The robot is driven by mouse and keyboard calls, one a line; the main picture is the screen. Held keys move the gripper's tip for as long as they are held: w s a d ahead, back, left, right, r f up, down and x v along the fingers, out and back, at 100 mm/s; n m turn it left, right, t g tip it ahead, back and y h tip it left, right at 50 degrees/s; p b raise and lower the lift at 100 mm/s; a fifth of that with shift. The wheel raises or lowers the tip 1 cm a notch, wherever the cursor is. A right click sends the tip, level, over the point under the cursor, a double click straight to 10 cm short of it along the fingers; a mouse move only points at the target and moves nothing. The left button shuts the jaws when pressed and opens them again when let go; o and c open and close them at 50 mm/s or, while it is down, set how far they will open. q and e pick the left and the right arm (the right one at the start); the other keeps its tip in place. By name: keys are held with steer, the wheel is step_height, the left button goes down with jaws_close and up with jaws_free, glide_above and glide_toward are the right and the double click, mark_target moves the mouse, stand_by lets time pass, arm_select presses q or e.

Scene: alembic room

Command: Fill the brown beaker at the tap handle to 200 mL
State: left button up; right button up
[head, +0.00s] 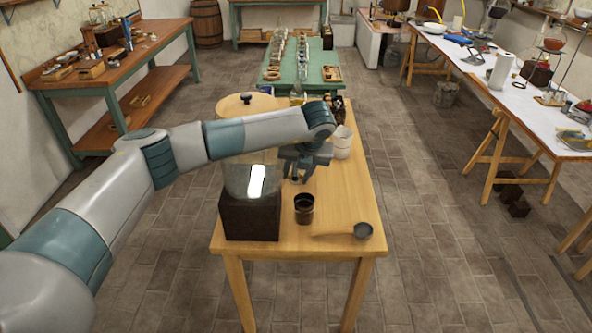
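The brown beaker (304,209), a small dark cup, stands upright on the wooden table, just right of a glass vessel (247,182) on a dark block (249,219). I cannot make out its fill level or any marks. My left gripper (297,178) points down above and slightly behind the beaker, beside the glass vessel. Its fingers look apart, with a gap between them. The tap handle is not clearly visible; my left gripper and arm cover that area. My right gripper is out of view.
A white cup (342,142) and dark items stand behind my gripper. A round wooden lid (246,103) shows behind my arm. The table's right side is mostly clear. A green table (300,72) stands beyond.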

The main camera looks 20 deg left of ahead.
arm_select(q)
steer(key=shift+w+a+f, duration=0.2)
steer(key=shift+w+f, duration=0.05)
steer(key=shift+f, duration=0.4)
jaws_close()
steer(key=shift+d, duration=0.1)
